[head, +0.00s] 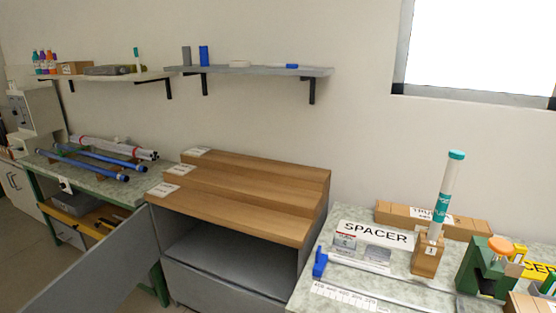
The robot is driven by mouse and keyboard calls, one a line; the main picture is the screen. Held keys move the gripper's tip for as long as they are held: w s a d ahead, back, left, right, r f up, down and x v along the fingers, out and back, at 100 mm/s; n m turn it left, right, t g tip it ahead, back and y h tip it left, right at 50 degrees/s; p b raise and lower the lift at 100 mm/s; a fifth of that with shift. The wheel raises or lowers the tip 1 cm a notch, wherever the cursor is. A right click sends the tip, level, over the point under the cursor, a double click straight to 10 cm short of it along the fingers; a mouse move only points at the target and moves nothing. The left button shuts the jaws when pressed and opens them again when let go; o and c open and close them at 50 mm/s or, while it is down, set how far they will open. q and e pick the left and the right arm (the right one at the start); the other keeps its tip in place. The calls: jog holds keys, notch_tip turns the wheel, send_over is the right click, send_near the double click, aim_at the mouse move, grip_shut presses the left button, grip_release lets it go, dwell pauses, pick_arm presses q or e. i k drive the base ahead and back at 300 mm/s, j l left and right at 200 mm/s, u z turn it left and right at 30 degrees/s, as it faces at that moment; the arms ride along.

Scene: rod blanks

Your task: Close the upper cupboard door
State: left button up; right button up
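The cupboard has a wooden stepped top (240,196) and a grey body, and it stands in the middle of the head view. Its upper door (100,268) is a flat grey panel that stands wide open, swung out to the left and towards me. The lower left part of the door runs out of the picture. The upper compartment (225,252) is open to view, with a bare grey floor. A grey front panel (215,287) closes the part below it. Neither of my grippers is in view.
A green-framed bench (75,185) with blue tubes (95,165) stands behind the door at left. A speckled table at right holds a SPACER sign (375,233), a wooden block (427,256) with an upright tube (446,195), and a green device (483,272). Wall shelves (250,70) hang above.

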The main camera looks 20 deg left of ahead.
aim_at(100, 280)
jog(key=k+j, duration=0.1)
jog(key=j, duration=0.35)
jog(key=k+j, duration=0.1)
jog(key=j, duration=0.35)
jog(key=k+j+z, duration=0.1)
jog(key=j, duration=0.4)
jog(key=k+j, duration=0.15)
jog(key=j, duration=0.3)
jog(key=k+j, duration=0.1)
jog(key=j, duration=0.35)
jog(key=k+j+z, duration=0.1)
jog(key=j, duration=0.35)
jog(key=k+j, duration=0.2)
jog(key=j, duration=0.2)
jog(key=k+j, duration=0.1)
jog(key=j, duration=0.8)
jog(key=k+j, duration=0.15)
jog(key=j, duration=0.8)
jog(key=k+z, duration=0.05)
